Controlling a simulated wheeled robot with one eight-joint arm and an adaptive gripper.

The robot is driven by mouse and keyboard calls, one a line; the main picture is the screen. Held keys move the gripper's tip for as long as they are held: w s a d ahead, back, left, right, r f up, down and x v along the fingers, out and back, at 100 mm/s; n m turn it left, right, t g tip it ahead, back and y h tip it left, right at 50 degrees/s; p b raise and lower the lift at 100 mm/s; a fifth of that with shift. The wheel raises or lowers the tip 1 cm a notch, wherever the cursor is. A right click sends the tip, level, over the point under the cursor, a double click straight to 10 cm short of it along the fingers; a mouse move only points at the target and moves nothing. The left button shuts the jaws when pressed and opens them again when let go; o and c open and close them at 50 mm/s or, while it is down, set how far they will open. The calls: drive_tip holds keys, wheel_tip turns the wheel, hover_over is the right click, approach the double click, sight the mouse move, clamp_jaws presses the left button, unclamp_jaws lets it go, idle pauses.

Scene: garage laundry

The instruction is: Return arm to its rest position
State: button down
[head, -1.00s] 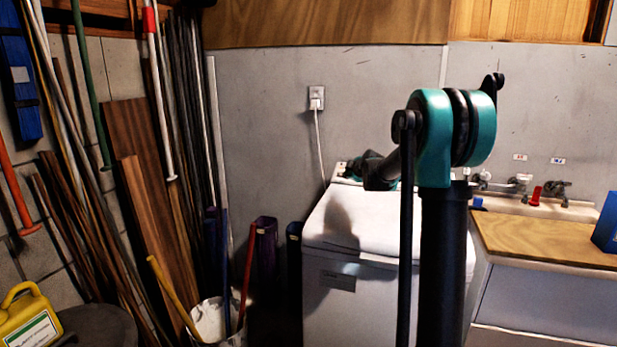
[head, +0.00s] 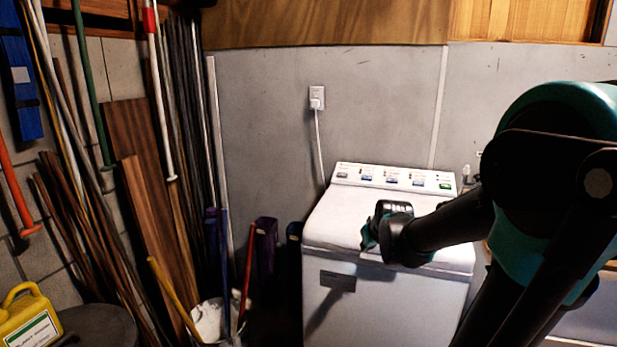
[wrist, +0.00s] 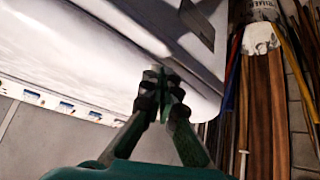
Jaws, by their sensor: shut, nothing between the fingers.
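My gripper (wrist: 165,92) is shut and empty; in the wrist view its dark fingertips meet in front of the washer's white top. In the head view my gripper (head: 371,237) shows at the end of my dark forearm, in front of the washing machine (head: 385,312) and over the front part of its lid. I cannot tell the exact gap between gripper and lid. My teal elbow joint fills the right side of the head view, and my arm reaches left from it.
The washer's control panel (head: 395,178) stands at the back, by the grey wall. On the left are leaning wooden boards (head: 150,230), poles, a white bucket (head: 209,318) and a yellow jug (head: 30,318). A wooden counter at right is mostly hidden behind my arm.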

drive_tip(key=s+f+m+g, duration=0.1)
drive_tip(key=s+f, duration=0.4)
drive_tip(key=s, duration=0.5)
drive_tip(key=s+d+f+m+g, duration=0.1)
drive_tip(key=s+f+m+g, duration=0.1)
drive_tip(key=s+f, duration=0.4)
drive_tip(key=s, duration=0.4)
drive_tip(key=shift+d+g+h, duration=0.25)
drive_tip(key=shift+g+h, duration=0.15)
